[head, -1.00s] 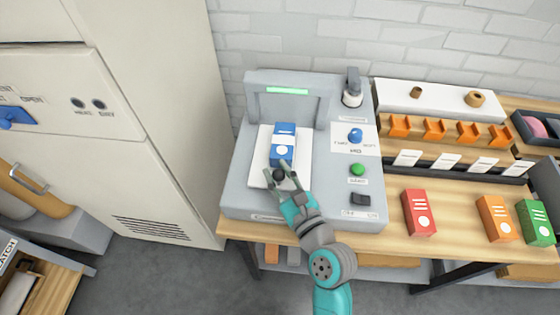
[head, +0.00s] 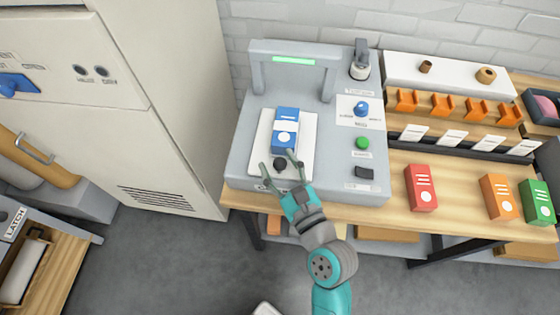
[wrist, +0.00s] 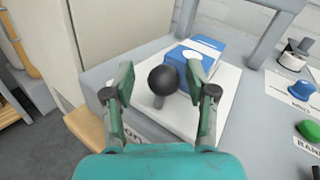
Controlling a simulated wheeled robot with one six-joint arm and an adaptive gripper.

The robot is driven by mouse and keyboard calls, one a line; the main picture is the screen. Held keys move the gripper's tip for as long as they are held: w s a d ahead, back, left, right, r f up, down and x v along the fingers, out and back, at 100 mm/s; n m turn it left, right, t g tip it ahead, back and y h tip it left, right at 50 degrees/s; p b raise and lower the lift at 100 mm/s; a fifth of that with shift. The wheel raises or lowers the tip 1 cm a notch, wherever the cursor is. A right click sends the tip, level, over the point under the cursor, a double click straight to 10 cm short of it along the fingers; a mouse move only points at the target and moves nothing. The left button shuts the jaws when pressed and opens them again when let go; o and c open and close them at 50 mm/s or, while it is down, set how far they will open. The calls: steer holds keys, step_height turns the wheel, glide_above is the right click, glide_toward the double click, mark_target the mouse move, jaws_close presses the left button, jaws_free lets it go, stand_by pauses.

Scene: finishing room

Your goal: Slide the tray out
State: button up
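The tray (head: 304,165) is a flat white plate on the grey machine (head: 245,170), with a round black knob (head: 280,163) near its front edge. It also shows in the wrist view (wrist: 226,84). A blue and white box (head: 286,128) stands on the tray. My gripper (head: 277,161) is at the front of the tray, its fingers on either side of the knob. In the wrist view, there is a gap between the knob (wrist: 163,80) and each finger, so my gripper (wrist: 162,82) is open and not holding it.
A blue dial (head: 361,108), a green button (head: 362,143) and a dark switch (head: 365,173) sit right of the tray. Red (head: 421,188), orange (head: 498,196) and green (head: 537,202) boxes stand on the bench. A tall cabinet (head: 150,110) is at left. The floor in front is mostly clear.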

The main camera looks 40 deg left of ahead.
steer(key=v, duration=1.2)
stand_by(0.6)
